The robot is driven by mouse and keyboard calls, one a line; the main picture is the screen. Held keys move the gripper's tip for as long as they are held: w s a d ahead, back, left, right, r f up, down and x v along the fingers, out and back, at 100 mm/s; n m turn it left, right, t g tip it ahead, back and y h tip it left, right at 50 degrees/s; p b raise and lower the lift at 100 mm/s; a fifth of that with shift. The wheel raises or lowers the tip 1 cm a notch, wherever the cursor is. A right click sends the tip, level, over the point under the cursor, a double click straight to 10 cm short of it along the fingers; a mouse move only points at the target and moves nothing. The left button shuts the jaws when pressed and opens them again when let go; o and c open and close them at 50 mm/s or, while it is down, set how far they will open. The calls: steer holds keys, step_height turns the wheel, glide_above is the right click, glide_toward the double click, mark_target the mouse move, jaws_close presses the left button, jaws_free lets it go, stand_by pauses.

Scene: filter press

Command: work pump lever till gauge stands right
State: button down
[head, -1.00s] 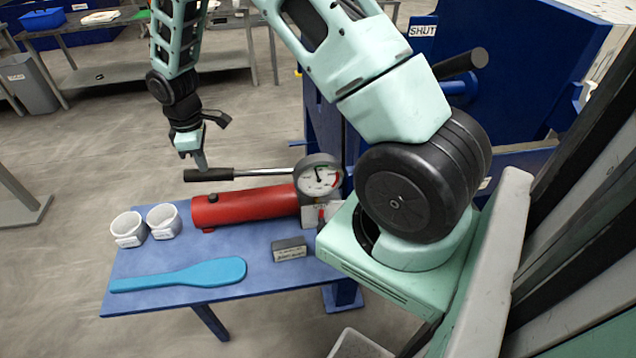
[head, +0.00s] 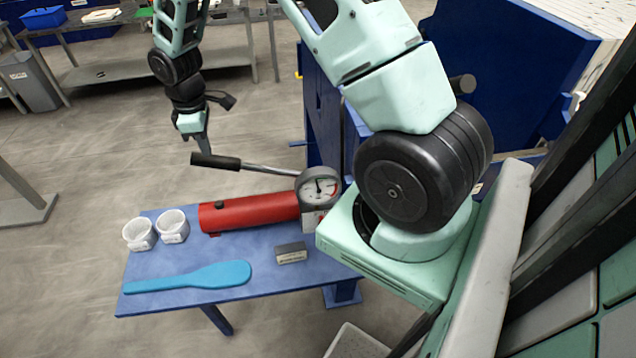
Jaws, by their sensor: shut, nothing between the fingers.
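The pump is a red cylinder (head: 250,212) lying on a blue table. Its lever (head: 215,161) has a black grip on a steel rod. The lever slopes up to the left, its grip end raised above the cylinder. The round gauge (head: 318,186) stands at the pump's right end. Its needle points about straight up, with a red band at the dial's right; the figures are too small to read. My gripper (head: 204,146) points down with its fingers shut and empty, right at the top of the grip. I cannot tell whether it touches.
The blue table (head: 190,250) also bears two white cups (head: 140,236), (head: 173,227), a blue paddle (head: 200,277) and a small dark labelled block (head: 291,253). The blue press (head: 500,60) stands behind at the right. Floor left of the table is clear.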

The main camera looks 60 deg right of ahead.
mark_target(208, 164)
steer(key=f+b, duration=0.1)
steer(key=f, duration=0.1)
steer(key=f+b, duration=0.1)
steer(key=f, duration=0.1)
steer(key=f+b, duration=0.2)
steer(key=shift+w+a+f, duration=0.15)
steer(key=shift+w+a, duration=0.1)
steer(key=shift+a, duration=0.05)
steer(key=r+p, duration=0.1)
steer(key=r, duration=0.1)
steer(key=r+p, duration=0.3)
steer(key=r, duration=0.1)
steer(key=shift+s+d+r+p, duration=0.25)
steer(key=shift+s+d+p, duration=0.05)
steer(key=shift+d+p, duration=0.05)
steer(key=shift+f, duration=0.15)
step_height(208, 164, up, 18)
steer(key=b, duration=0.5)
steer(key=shift+f+b, duration=0.2)
steer(key=shift+b, duration=0.2)
